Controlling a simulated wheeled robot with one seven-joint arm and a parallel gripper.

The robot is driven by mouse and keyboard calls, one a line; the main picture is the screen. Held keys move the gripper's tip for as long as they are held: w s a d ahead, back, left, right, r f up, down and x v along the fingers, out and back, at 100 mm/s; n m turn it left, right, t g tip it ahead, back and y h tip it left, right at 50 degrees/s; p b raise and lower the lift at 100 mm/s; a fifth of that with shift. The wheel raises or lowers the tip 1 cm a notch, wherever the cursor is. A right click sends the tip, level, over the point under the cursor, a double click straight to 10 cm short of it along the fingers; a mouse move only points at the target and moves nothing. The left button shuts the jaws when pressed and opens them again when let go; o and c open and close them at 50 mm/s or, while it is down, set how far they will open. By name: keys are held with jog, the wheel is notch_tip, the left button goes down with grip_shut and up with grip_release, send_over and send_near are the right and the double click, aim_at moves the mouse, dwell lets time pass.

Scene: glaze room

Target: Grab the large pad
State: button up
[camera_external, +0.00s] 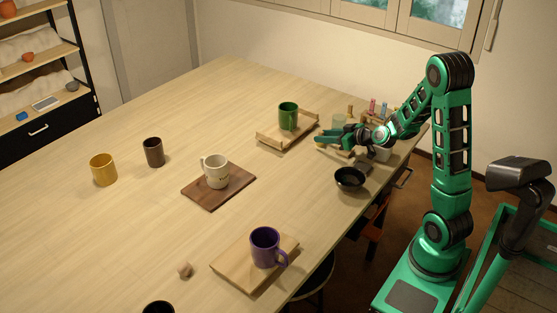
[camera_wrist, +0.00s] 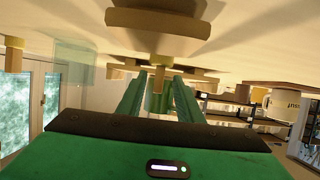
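My gripper (camera_external: 328,138) is at the right end of the table, low over its top and pointing left. In the wrist view, which looks upside down, its two green fingers (camera_wrist: 158,92) are spread apart with nothing seen gripped between them. A tan piece with a broad base and a narrow upright handle (camera_wrist: 158,20) stands on the table close to the fingers and may be the large pad. In the outside view a tan piece (camera_external: 334,151) shows partly under my gripper, which hides most of it. I cannot tell which piece is the large pad.
A green mug (camera_external: 288,115) stands on a wooden tray (camera_external: 268,140) left of my gripper. A black bowl (camera_external: 349,179) is close in front. A clear cup (camera_wrist: 75,62) and small wooden-handled tools (camera_external: 372,107) are nearby. A white mug (camera_external: 216,171) and purple mug (camera_external: 265,247) stand on boards.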

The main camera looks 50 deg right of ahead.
aim_at(312, 141)
jog(key=shift+x, duration=3.05)
jog(key=shift+w+d+r, duration=0.1)
jog(key=shift+r, duration=0.1)
grip_shut()
